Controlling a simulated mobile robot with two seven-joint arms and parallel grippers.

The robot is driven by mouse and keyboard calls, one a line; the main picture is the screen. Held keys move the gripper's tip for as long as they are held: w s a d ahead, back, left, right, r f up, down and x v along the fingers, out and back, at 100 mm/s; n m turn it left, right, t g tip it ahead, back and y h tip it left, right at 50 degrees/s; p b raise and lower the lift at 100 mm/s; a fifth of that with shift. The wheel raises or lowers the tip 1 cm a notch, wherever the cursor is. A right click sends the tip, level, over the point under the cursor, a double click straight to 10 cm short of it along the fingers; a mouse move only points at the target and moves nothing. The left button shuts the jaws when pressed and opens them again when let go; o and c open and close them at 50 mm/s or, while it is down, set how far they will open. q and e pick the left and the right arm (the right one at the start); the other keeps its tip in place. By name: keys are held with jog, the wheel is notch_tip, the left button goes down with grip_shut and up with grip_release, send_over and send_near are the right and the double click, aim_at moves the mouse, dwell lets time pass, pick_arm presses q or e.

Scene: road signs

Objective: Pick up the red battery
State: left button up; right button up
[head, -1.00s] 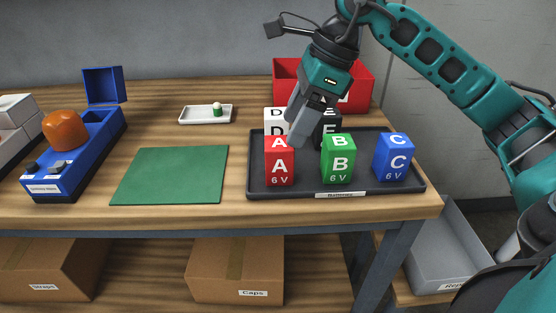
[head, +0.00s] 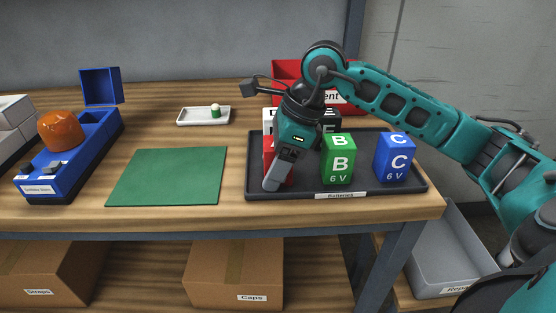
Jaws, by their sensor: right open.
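The red battery (head: 267,153), marked A in the earlier view, stands upright on the dark battery tray (head: 385,188). My right gripper (head: 274,186) points down right at it and covers most of its front. The gripper is open; only one finger shows clearly, in front of the red battery. Whether the other finger is behind it is hidden. The green B battery (head: 339,160) stands just right of the gripper. The blue C battery (head: 395,158) stands further right on the tray. My left gripper is not in view.
White and black batteries stand behind, mostly hidden by my arm. A red bin (head: 287,70) is at the back. A green mat (head: 168,177) lies bare to the left. A blue device with an orange dome (head: 63,131) and a small white tray (head: 190,118) are further left.

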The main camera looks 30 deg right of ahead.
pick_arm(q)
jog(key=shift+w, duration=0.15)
pick_arm(e)
jog(key=c, duration=1.1)
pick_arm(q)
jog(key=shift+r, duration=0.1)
pick_arm(e)
jog(key=shift+r, duration=0.2)
notch_tip(320, 180, up, 9)
jog(key=shift+r+p, duration=0.2)
jog(key=shift+p, duration=0.85)
pick_arm(q)
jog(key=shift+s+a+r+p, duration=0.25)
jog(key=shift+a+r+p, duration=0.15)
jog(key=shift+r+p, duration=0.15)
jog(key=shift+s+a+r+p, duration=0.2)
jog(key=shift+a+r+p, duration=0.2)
jog(key=shift+p, duration=0.1)
pick_arm(e)
jog(key=shift+r, duration=5.2)
